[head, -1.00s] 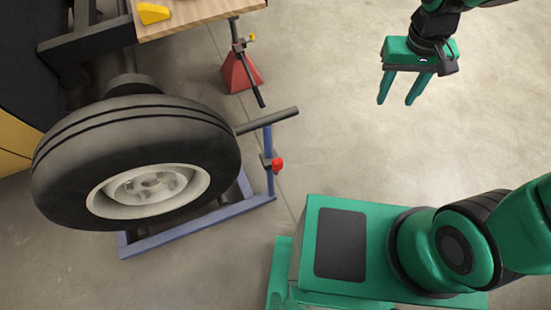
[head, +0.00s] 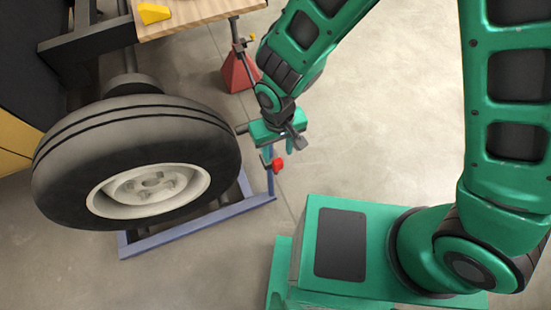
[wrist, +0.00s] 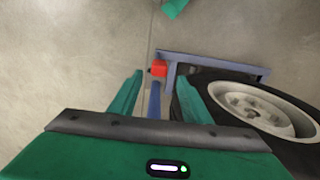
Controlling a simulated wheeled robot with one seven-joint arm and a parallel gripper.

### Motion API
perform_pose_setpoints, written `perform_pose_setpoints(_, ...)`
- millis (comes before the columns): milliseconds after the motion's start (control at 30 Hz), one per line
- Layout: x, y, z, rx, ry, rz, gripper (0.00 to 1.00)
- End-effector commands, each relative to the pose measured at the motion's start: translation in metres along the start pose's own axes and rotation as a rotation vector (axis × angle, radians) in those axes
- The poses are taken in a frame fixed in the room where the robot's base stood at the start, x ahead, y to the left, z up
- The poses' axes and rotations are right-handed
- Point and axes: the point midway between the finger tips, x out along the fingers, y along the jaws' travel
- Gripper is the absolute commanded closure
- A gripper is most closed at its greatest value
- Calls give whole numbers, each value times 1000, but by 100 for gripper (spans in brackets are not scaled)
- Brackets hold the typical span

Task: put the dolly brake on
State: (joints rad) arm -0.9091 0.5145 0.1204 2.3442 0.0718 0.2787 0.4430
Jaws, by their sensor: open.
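The blue dolly (head: 180,232) lies low on the floor around the big tyre (head: 140,155). Its upright post carries a red brake piece (head: 277,165), partly hidden behind my gripper in the head view. In the wrist view the red piece (wrist: 159,68) shows beyond my fingertips, between them in the picture, with the blue post (wrist: 154,100) running back toward my gripper. My gripper (head: 280,150) is open and empty, above the red piece and beside the tyre. In the wrist view my fingers (wrist: 161,84) stand apart, the right one close to the tyre. I cannot tell whether anything touches.
A red stand (head: 236,75) is behind my gripper. A wooden bench top (head: 195,14) with a yellow wedge (head: 153,12) is at the upper left. The concrete floor (head: 400,110) to the right is clear.

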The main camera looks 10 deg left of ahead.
Motion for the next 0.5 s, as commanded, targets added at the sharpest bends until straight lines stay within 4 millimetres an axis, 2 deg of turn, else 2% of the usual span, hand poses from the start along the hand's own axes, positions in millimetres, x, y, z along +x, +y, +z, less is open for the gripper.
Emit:
perform_pose_setpoints(300,49,1,1,0,-3,1,56)
perform_pose_setpoints(500,68,1,0,1,-1,1,56)
